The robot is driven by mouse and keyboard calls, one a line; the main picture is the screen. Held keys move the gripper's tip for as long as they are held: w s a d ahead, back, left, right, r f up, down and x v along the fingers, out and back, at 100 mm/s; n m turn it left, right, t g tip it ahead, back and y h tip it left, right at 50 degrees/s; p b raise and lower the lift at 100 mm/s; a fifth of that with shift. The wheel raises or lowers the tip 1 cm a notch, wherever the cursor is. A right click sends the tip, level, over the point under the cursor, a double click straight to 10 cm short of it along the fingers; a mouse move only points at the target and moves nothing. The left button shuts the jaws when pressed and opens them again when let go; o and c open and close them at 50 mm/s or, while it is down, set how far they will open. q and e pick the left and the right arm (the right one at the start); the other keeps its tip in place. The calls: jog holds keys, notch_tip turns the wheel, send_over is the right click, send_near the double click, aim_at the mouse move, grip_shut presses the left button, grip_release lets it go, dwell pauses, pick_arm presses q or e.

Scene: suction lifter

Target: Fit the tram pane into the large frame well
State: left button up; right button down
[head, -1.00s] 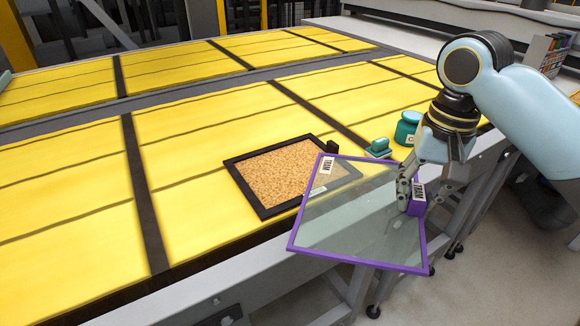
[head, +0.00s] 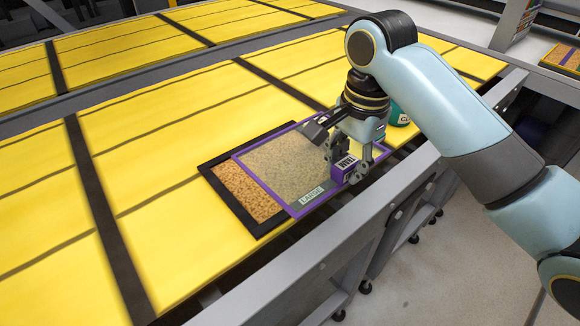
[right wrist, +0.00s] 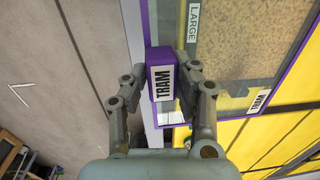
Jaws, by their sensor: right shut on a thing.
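The tram pane (head: 280,160) is a clear sheet with a purple edge and a purple block handle (head: 345,172) marked TRAM. My right gripper (head: 349,164) is shut on this handle, which also shows between the fingers in the right wrist view (right wrist: 161,75). The large frame well (head: 262,231) is a black frame with a speckled cork floor (head: 240,190). The pane covers most of it but sits offset to the right, leaving a cork strip bare at left. The LARGE label (head: 312,196) shows through the pane. I cannot tell the height gap. My left gripper is out of view.
The yellow slatted table (head: 150,165) is clear left of the frame. A teal jar (head: 399,115) stands behind my right gripper. The grey table edge rail (head: 310,270) runs close in front of the frame. Another cork-floored tray (head: 562,58) shows at far right.

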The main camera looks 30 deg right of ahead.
aim_at(316, 162)
jog(key=w+f, duration=0.1)
jog(key=w, duration=0.1)
jog(key=w+a+f, duration=0.1)
jog(key=w, duration=0.1)
jog(key=w+a+f, duration=0.1)
jog(key=w, duration=0.1)
jog(key=shift+a+f, duration=0.1)
jog(key=shift+f, duration=0.05)
jog(key=shift+w+a+f+p, duration=0.15)
jog(key=shift+w+f, duration=0.25)
jog(key=shift+w, duration=0.2)
jog(key=shift+w+a+f+p, duration=0.15)
jog(key=shift+w+f, duration=0.25)
jog(key=shift+w, duration=0.15)
jog(key=shift+w+a+f, duration=0.1)
jog(key=shift+w+f, duration=0.15)
jog(key=shift+f, duration=0.15)
notch_tip(316, 162, down, 3)
jog(key=shift+f+p, duration=0.1)
jog(key=shift+p, duration=0.3)
jog(key=shift+s+f, duration=0.1)
jog(key=shift+f, duration=0.15)
jog(key=c, duration=1.1)
grip_release()
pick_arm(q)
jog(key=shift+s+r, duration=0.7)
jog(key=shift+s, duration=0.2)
pick_arm(e)
jog(key=shift+o, duration=0.4)
